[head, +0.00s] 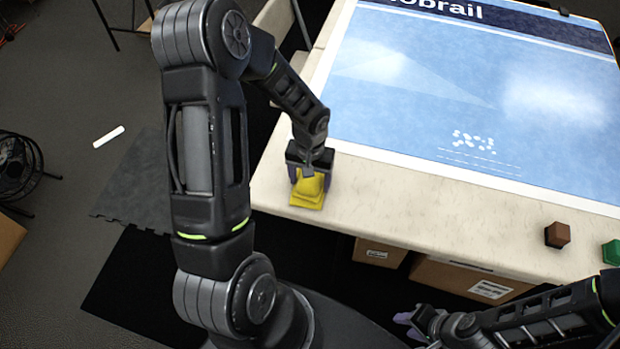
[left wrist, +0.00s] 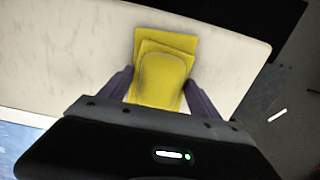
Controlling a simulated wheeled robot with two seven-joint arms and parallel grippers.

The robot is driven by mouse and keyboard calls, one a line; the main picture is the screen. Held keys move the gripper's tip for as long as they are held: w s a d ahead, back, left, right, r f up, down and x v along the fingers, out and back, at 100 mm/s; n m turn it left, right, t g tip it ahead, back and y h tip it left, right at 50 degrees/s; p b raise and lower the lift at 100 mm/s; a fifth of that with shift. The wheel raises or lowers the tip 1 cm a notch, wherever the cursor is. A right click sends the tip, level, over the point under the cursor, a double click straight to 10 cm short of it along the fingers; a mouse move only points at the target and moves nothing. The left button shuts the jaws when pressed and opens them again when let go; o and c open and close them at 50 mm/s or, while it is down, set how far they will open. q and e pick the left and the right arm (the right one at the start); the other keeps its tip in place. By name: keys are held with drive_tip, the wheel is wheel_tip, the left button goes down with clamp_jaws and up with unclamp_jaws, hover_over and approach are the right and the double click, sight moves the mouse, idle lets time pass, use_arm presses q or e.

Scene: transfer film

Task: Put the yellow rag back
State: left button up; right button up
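The yellow rag (head: 307,194) lies folded in layers at the near-left corner of the table (head: 400,190), with a raised lump on top. My left gripper (head: 309,178) points down over the rag, its fingers wide apart. In the left wrist view, the rag (left wrist: 163,72) sits between the two fingers (left wrist: 160,80), one on each side; whether they touch it is not clear. The flat bottom layer appears to rest on the table. My right gripper (head: 408,326) is low at the bottom right, off the table, with its fingers apart and empty.
A large blue printed film (head: 450,110) covers much of the table. A brown block (head: 557,235) and a green block (head: 611,252) stand near the front edge at right. Cardboard boxes (head: 470,280) are under the table. A fan (head: 15,165) stands on the floor at left.

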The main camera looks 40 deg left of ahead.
sight(310, 179)
use_arm(q)
drive_tip(key=shift+o, duration=0.4)
drive_tip(key=shift+r, duration=0.1)
drive_tip(key=shift+r+p, duration=0.2)
drive_tip(key=shift+p, duration=0.1)
drive_tip(key=shift+w+r, duration=0.1)
drive_tip(key=shift+r, duration=0.2)
wheel_tip(310, 179, up, 11)
drive_tip(key=b, duration=0.2)
drive_tip(key=shift+d, duration=0.1)
idle(1.4)
